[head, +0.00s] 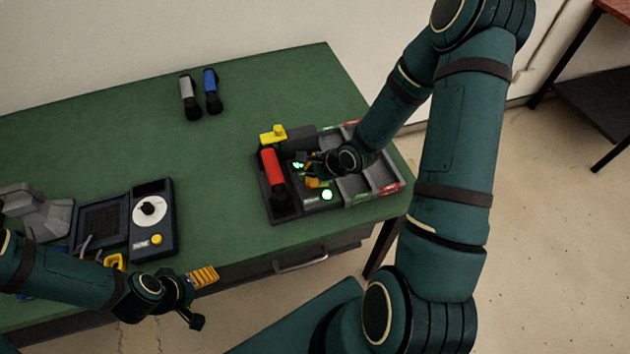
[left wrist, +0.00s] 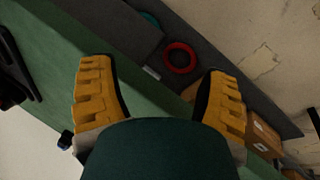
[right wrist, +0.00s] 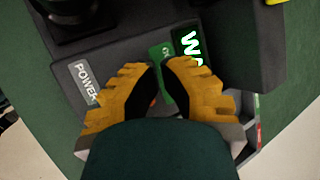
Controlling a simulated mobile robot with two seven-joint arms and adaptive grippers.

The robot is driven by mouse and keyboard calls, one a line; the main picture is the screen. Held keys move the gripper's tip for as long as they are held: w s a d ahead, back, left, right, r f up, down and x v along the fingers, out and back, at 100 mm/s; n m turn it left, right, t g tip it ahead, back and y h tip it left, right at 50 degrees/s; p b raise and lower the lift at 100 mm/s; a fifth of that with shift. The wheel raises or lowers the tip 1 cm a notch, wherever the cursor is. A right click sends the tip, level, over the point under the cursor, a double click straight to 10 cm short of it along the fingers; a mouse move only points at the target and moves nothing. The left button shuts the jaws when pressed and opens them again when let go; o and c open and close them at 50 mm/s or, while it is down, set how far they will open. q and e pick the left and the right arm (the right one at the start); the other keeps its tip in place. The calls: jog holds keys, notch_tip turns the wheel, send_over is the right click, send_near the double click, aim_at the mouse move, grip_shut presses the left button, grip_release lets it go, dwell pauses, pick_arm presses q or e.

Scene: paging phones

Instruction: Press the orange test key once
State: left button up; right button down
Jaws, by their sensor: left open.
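The dark grey charging unit (head: 282,205) stands at the right end of the green table. It has lit green displays and a POWER label (right wrist: 86,82). My right gripper (head: 308,170) is low over it, pointing down, beside the displays. In the right wrist view its fingertips (right wrist: 160,64) are close together, with a green key (right wrist: 160,66) and a lit display (right wrist: 190,45) beyond them. A small orange patch (right wrist: 153,103) shows between the fingers, mostly hidden; contact cannot be told. My left gripper (head: 203,298) is open and empty past the table's front edge.
A red handset-like block (head: 272,166) and a yellow part (head: 273,135) are on the unit. A console with a white dial (head: 149,211) and yellow button (head: 157,239) is at left. The table's middle is clear.

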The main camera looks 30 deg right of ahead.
jog(key=shift+r, duration=0.1)
jog(key=shift+r+p, duration=0.8)
jog(key=shift+p, duration=0.2)
notch_tip(320, 180, up, 5)
jog(key=p, duration=0.5)
jog(key=shift+s, duration=0.1)
dwell(0.5)
